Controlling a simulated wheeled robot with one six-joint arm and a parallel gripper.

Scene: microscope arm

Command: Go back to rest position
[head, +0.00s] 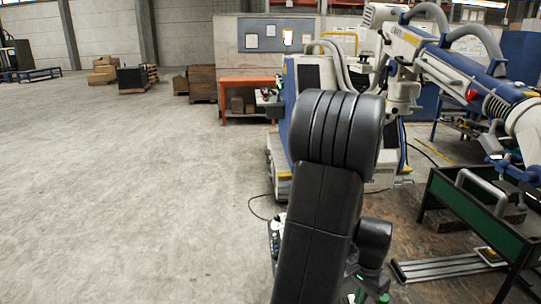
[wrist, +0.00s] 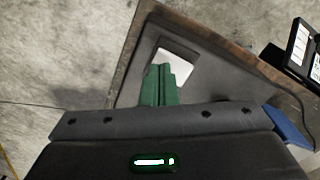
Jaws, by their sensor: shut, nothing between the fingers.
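My gripper (wrist: 160,86) shows in the wrist view as two green fingers pressed together, with nothing held between them. It is over a dark tabletop (wrist: 213,88) with a brown edge. A small white flat piece (wrist: 178,68) shows just beyond the fingertips; I cannot tell if it lies on the top or how far below it is. In the head view my black arm fills the lower middle, bent at a joint, and the fingers cannot be made out there. No microscope can be made out for sure.
A black device with a white panel (wrist: 300,45) stands at the right of the tabletop in the wrist view. In the head view a large industrial robot (head: 440,60) and a green-sided bench (head: 470,212) stand on the right. An orange table (head: 248,82) is behind. The floor (head: 120,190) at left is clear.

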